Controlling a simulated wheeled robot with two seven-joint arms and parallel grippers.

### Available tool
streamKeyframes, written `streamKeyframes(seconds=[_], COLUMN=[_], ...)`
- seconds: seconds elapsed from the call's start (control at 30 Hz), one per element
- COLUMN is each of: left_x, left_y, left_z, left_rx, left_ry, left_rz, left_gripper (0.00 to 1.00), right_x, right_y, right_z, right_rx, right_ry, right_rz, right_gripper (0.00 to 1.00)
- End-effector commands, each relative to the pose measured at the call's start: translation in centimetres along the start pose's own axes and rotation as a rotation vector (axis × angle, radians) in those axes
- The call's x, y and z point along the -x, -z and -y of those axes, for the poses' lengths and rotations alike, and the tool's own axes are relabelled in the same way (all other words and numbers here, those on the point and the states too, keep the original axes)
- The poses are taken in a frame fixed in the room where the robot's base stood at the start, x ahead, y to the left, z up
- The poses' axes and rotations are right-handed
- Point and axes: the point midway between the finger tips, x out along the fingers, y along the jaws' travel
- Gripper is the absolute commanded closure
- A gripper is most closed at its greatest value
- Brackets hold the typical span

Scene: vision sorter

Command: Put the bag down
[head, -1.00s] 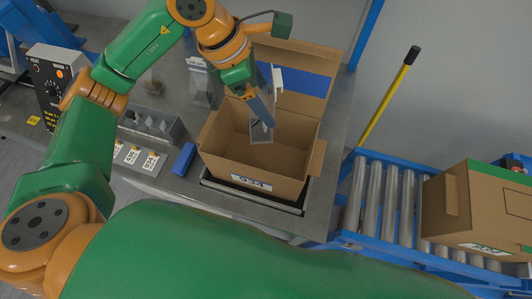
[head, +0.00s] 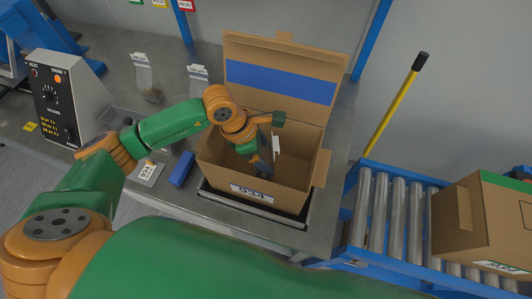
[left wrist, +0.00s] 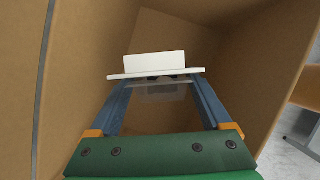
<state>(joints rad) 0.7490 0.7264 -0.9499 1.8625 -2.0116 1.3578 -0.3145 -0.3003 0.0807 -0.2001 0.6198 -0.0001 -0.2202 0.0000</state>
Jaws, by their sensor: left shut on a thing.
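My left gripper (head: 262,163) reaches down into the open cardboard box (head: 249,192), which bears a white label. It is shut on a bag (head: 276,144) with a white header card. In the left wrist view, the bag's white header (left wrist: 155,66) lies across the tips of both fingers (left wrist: 158,90), and a clear part hangs just below it. The brown box walls (left wrist: 75,75) surround it. I cannot tell whether the bag touches the box floor. My right gripper is not in view.
Two clear bags with white headers, one at the back (head: 144,75) and one nearer the box (head: 198,74), stand on the bench. A blue block (head: 182,169) and a number card (head: 147,172) lie left of the box. A roller conveyor (head: 385,220) with another box (head: 485,225) is at right.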

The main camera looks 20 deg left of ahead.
Motion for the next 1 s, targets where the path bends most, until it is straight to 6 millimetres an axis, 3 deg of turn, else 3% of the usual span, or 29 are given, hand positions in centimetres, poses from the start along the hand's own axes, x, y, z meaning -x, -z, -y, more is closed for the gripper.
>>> streamKeyframes(seconds=[0.3,0.33,0.4,0.7,1.0], left_x=[-0.4,-0.3,-0.3,0.7,8.7], left_y=[0.1,0.1,0.1,-0.1,0.0], left_z=[0.0,0.0,0.0,-0.1,-0.1], left_rx=[-0.001,-0.001,-0.001,-0.001,-0.002], left_ry=[0.0,0.0,0.0,-0.003,-0.006], left_rz=[0.001,0.001,0.001,0.003,0.003], left_gripper=[0.76,0.13,0.0,0.0,0.0], right_x=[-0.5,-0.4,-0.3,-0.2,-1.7], right_y=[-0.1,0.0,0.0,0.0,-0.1], right_z=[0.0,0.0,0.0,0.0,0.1], right_rx=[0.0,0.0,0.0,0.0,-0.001], right_ry=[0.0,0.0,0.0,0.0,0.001], right_rz=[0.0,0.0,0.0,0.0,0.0], right_gripper=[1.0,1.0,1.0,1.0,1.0])
